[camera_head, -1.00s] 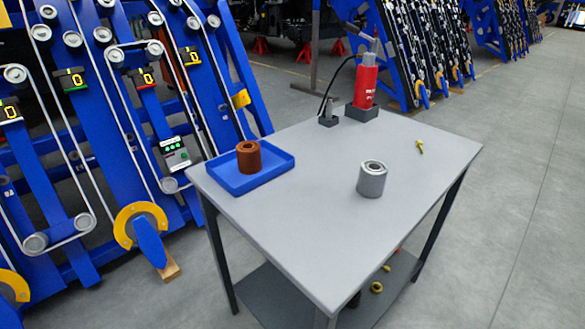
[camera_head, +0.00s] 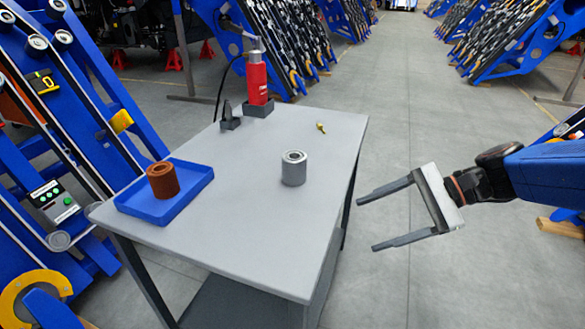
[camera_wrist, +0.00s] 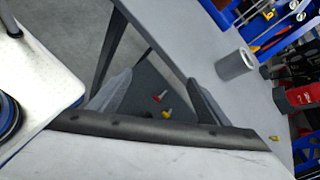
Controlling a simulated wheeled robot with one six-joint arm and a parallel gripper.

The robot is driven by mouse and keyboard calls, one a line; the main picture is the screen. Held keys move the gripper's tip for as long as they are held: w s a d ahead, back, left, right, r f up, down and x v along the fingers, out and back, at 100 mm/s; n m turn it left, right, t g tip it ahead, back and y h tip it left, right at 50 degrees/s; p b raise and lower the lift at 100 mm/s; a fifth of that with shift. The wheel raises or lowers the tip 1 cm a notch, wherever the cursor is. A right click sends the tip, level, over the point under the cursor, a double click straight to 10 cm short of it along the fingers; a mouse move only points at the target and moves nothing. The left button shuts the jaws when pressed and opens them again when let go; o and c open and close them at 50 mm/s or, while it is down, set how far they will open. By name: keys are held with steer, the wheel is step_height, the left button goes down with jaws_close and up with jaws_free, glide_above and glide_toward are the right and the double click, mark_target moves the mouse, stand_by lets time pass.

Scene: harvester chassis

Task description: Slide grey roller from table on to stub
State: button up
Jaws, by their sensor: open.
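The grey roller (camera_head: 293,168) stands upright on the right part of the grey table (camera_head: 240,225), its bore facing up. It also shows in the wrist view (camera_wrist: 235,64), to the right of the fingers. My gripper (camera_head: 366,224) is open and empty, beyond the table's right edge, with its two fingers pointing left toward the table. In the wrist view my gripper (camera_wrist: 158,78) has nothing between its fingers. The blue chassis (camera_head: 95,100) at left carries several rollers; I cannot tell which part is the stub.
A blue tray (camera_head: 196,186) holding a rusty brown roller (camera_head: 163,180) sits at the table's left. A red bottle (camera_head: 257,80) in a dark holder stands at the back, and a small yellow item (camera_head: 321,127) lies near it. Floor right of the table is open.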

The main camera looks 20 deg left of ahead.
mark_target(289, 156)
steer(key=w+a+r+m+y, duration=0.1)
steer(key=w+a+m+y, duration=0.1)
steer(key=w, duration=0.2)
steer(key=w+a+r+m+y, duration=0.2)
steer(key=w+a, duration=0.1)
steer(key=w, duration=0.1)
steer(key=w+a+r+m+y, duration=0.1)
steer(key=w+a+m+y, duration=0.1)
steer(key=w, duration=0.3)
steer(key=shift+a+r+m+t+y, duration=0.15)
steer(key=shift+a+m+t+y, duration=0.2)
steer(key=shift+a+m, duration=0.2)
steer(key=a, duration=0.5)
steer(key=s+a, duration=0.1)
steer(key=a, duration=1.1)
steer(key=shift+s+a+r, duration=0.1)
steer(key=shift+s+a, duration=0.05)
steer(key=shift+s, duration=0.05)
steer(key=c, duration=1.6)
steer(key=shift+r, duration=0.1)
